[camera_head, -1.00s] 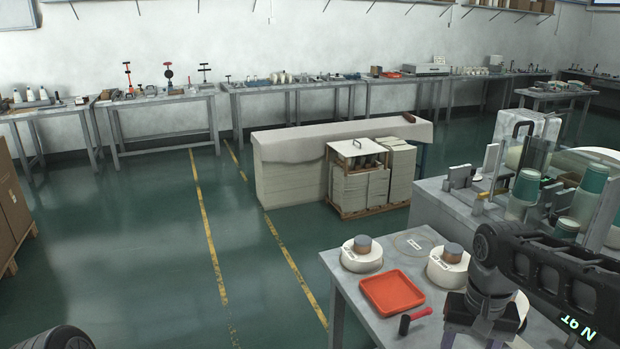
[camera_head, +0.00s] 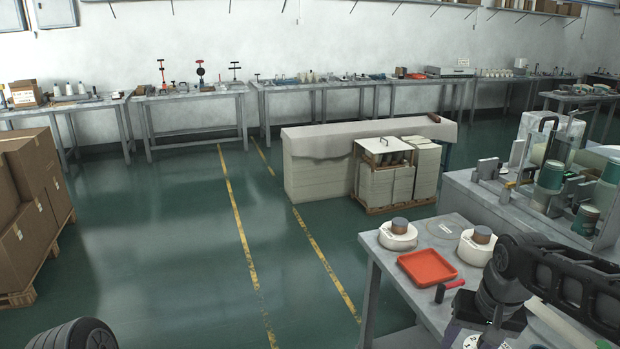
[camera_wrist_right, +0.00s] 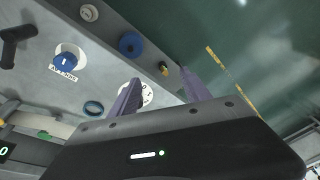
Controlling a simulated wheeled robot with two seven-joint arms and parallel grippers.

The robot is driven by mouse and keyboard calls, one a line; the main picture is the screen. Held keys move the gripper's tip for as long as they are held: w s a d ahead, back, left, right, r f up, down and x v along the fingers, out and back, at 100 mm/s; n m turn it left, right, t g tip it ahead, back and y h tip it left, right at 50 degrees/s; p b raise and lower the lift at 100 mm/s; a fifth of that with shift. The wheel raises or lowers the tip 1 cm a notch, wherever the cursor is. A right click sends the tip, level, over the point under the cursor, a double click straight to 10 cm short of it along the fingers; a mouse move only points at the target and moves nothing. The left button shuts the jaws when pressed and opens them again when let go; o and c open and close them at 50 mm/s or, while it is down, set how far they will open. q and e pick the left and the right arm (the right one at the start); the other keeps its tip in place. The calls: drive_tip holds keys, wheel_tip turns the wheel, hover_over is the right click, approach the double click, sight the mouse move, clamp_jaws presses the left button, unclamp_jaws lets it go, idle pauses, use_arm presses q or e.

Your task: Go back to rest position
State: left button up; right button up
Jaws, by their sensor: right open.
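My right arm comes in from the right in the head view. Its gripper (camera_head: 461,338) is at the bottom edge, over or beside the front of the near table (camera_head: 385,268), partly cut off. In the right wrist view the two purple fingers (camera_wrist_right: 160,72) stand apart with nothing between them. My left gripper is not in view; only a dark rounded part of my own body shows at the lower left.
The near table bears a red tray (camera_head: 427,266), a red-and-black hand tool (camera_head: 448,288) and white round pieces (camera_head: 398,236). A machine bench (camera_head: 470,195) stands behind. Stacked cartons (camera_head: 28,190) are at left. Green floor (camera_head: 170,230) lies open between.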

drive_tip(key=w+a+f+n+t+y, duration=0.25)
drive_tip(key=w+a+f, duration=0.35)
drive_tip(key=a+f, duration=0.35)
drive_tip(key=s+a+f, duration=0.2)
drive_tip(key=a+f, duration=0.1)
drive_tip(key=f, duration=0.3)
drive_tip(key=s+a+f, duration=0.2)
drive_tip(key=a+f, duration=0.1)
drive_tip(key=f, duration=0.4)
drive_tip(key=s+a+f+g, duration=0.2)
drive_tip(key=s+a+f, duration=0.2)
drive_tip(key=s+f, duration=0.3)
drive_tip(key=s+a+f+g+y, duration=0.1)
drive_tip(key=s+a+f, duration=0.3)
drive_tip(key=s, duration=1)
wheel_tip(320, 180, down, 4)
drive_tip(key=shift+s+r+m+g, duration=0.15)
drive_tip(key=shift+m+g, duration=0.2)
drive_tip(key=shift+g, duration=0.3)
